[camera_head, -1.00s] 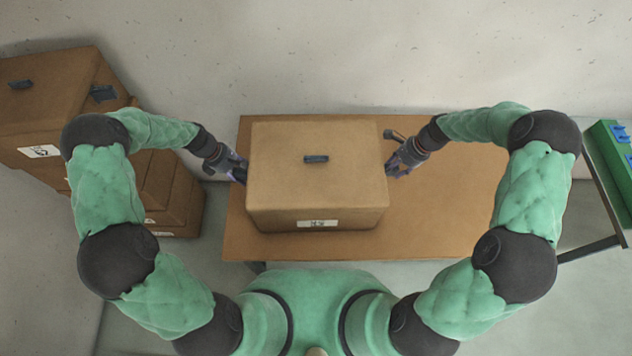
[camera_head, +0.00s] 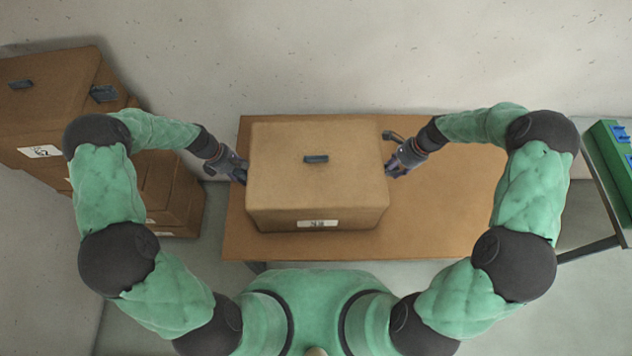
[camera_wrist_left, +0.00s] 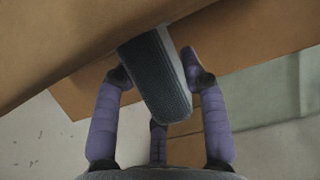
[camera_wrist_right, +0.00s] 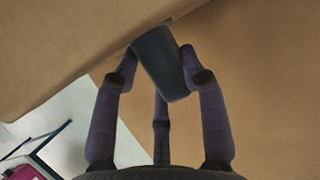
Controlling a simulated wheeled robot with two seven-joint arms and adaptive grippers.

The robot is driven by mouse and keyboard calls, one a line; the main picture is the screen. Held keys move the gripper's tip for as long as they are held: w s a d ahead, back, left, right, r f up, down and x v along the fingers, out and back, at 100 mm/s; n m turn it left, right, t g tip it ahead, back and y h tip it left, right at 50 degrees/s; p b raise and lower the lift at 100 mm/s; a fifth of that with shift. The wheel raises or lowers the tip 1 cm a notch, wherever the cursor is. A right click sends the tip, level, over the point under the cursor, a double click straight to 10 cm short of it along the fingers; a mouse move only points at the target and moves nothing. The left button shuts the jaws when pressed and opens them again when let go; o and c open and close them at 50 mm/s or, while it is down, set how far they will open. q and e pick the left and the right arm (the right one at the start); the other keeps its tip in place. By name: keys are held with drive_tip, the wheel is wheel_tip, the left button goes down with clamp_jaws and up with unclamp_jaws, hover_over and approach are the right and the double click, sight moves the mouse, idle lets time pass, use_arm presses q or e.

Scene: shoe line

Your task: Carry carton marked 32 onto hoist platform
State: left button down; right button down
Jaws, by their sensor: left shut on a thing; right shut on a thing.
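A brown carton (camera_head: 290,190) with a dark handle on its lid and a white label (camera_head: 317,224) on its near side is at the brown table (camera_head: 450,215). The label's marking is too small to read surely. My left gripper (camera_head: 240,172) is at the carton's left side, shut on a dark side handle (camera_wrist_left: 158,80). My right gripper (camera_head: 391,170) is at its right side, shut on the other side handle (camera_wrist_right: 161,65). I cannot tell whether the carton's bottom touches the table. No hoist platform can be made out for certain.
Several brown cartons (camera_head: 45,110) are stacked at the left. A green item with blue parts (camera_head: 612,150) is on a dark-framed stand at the far right. A wall is behind the table. The table's right part is clear.

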use_arm(q)
drive_tip(key=shift+r, duration=0.2)
use_arm(e)
drive_tip(key=shift+w+r, duration=0.1)
drive_tip(key=shift+r, duration=0.15)
